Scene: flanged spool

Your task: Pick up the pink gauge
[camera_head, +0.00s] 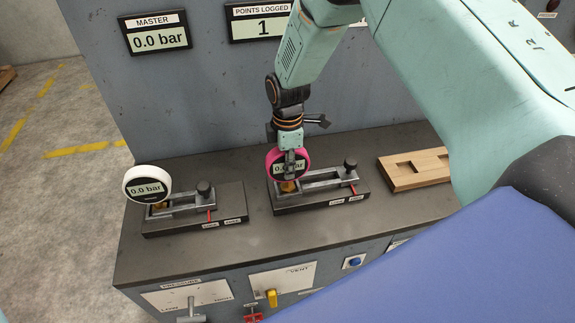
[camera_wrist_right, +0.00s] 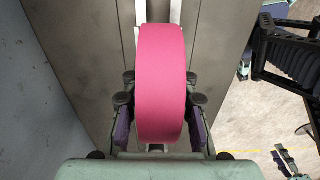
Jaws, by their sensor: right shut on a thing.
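The pink gauge (camera_head: 272,162) reads 0.0 bar and sits at the left end of the right-hand clamp fixture (camera_head: 325,185) on the bench. My right gripper (camera_head: 290,160) comes down on it from above and is shut on it. In the right wrist view, the gauge's pink rim (camera_wrist_right: 161,80) stands between the two fingers (camera_wrist_right: 160,112), one on each side. Whether the gauge is clear of its brass fitting (camera_head: 287,186) cannot be told.
A white gauge (camera_head: 147,184) sits on the left clamp fixture (camera_head: 190,205). A wooden block with recesses (camera_head: 415,169) lies at the bench's right. The bench's front panel has a yellow handle (camera_head: 272,298) and a blue button (camera_head: 354,262). Bare bench top lies between the fixtures.

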